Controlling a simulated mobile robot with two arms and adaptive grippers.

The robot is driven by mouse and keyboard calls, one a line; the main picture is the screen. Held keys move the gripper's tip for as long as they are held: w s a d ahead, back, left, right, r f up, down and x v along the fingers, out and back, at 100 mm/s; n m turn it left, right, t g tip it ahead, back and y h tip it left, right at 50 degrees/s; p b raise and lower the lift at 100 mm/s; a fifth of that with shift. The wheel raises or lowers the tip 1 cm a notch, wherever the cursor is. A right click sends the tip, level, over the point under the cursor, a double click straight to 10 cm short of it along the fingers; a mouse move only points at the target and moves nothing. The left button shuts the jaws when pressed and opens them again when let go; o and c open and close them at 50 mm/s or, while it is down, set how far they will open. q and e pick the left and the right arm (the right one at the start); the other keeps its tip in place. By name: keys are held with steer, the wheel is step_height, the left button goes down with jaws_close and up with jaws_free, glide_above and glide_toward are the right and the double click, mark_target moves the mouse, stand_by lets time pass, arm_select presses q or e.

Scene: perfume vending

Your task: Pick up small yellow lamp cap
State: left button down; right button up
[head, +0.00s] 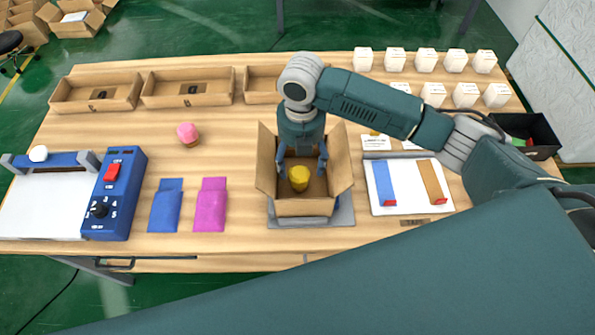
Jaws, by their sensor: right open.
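The small yellow lamp cap (299,178) is inside an open cardboard box (305,207) near the middle of the table. My right gripper (301,166) points down into the box, with its two fingers apart on either side of the yellow cap. I cannot tell whether the fingers touch the cap. My left gripper is not in view.
The box stands on a grey plate (340,218). Open trays (95,106) line the back left, and white containers (425,60) the back right. Blue (165,212) and magenta (210,212) pouches, a pink-topped item (187,132) and a blue machine (117,195) are to the left.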

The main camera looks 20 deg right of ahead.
mark_target(299, 171)
steer(key=shift+s+f, duration=0.3)
steer(key=shift+f, duration=0.55)
steer(key=f, duration=0.1)
steer(key=f+p, duration=0.1)
steer(key=f, duration=0.1)
steer(key=f+p, duration=0.1)
steer(key=f, duration=0.1)
steer(key=shift+w+a, duration=0.15)
steer(key=shift+w, duration=0.25)
steer(key=shift+f, duration=0.35)
steer(key=c, duration=1.3)
